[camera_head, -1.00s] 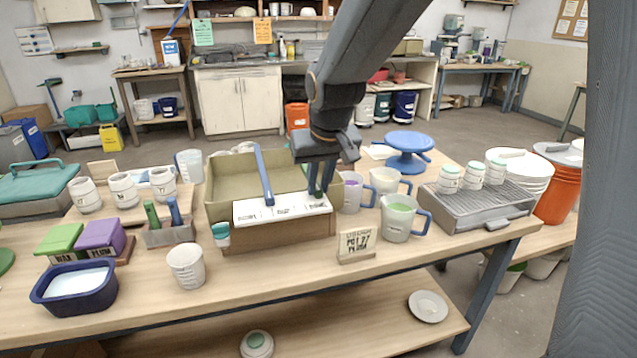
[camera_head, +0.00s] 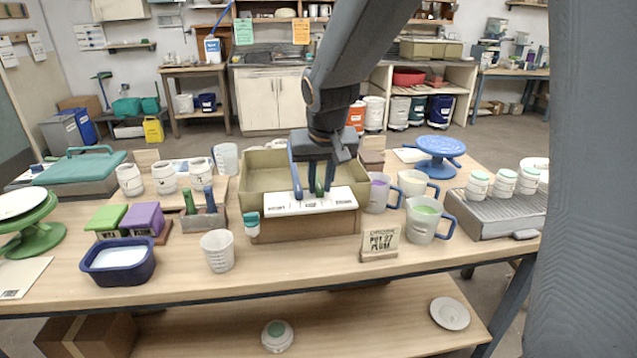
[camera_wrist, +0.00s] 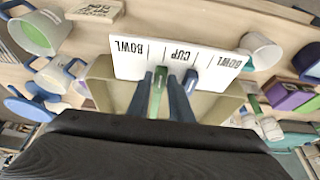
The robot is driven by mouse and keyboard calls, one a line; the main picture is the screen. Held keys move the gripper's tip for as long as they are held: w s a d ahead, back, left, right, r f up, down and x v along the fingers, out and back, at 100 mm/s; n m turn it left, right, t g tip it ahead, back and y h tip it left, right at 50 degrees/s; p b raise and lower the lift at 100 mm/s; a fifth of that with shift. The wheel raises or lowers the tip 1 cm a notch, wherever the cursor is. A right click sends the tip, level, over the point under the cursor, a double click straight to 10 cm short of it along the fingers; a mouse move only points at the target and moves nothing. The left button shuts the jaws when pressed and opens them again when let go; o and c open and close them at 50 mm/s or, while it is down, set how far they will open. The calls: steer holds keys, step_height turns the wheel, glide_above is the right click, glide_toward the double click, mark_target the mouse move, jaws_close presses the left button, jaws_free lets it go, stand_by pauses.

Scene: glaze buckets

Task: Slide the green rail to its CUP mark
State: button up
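The green rail (camera_head: 319,187) lies across the tan box (camera_head: 262,232), with its end at the white marked strip (camera_head: 281,203). My gripper (camera_wrist: 160,84) is over the box, with one finger on each side of the green rail (camera_wrist: 161,80) and closed in on it. The blue rail (camera_head: 294,172) is just left of my gripper in the head view. In the wrist view the strip (camera_wrist: 208,62) reads BOWL, CUP, BOWL. There the green rail's end is between the left BOWL and CUP, and the blue rail (camera_wrist: 191,79) is just right of the fingers, near CUP.
Mugs (camera_head: 424,219) stand right of the box, and a small sign (camera_head: 380,243) stands in front. A white cup (camera_head: 217,251), a blue tub (camera_head: 118,261) and a brush holder (camera_head: 205,219) are to the left. The table's front edge has some free room.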

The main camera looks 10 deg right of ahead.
steer(key=shift+o, duration=1.3)
steer(key=shift+r, duration=0.1)
steer(key=b+v, duration=0.1)
steer(key=v, duration=0.6)
steer(key=shift+r, duration=0.35)
steer(key=shift+s, duration=0.15)
steer(key=s+d+f+g, duration=0.2)
steer(key=s+d+f, duration=0.1)
steer(key=s+f, duration=0.6)
steer(key=s+d+f+g, duration=0.2)
steer(key=s+d+f, duration=0.1)
steer(key=s+f, duration=0.5)
steer(key=shift+s+d+f, duration=0.15)
steer(key=shift+s+f, duration=0.25)
steer(key=shift+s, duration=0.35)
steer(key=shift+d, duration=0.1)
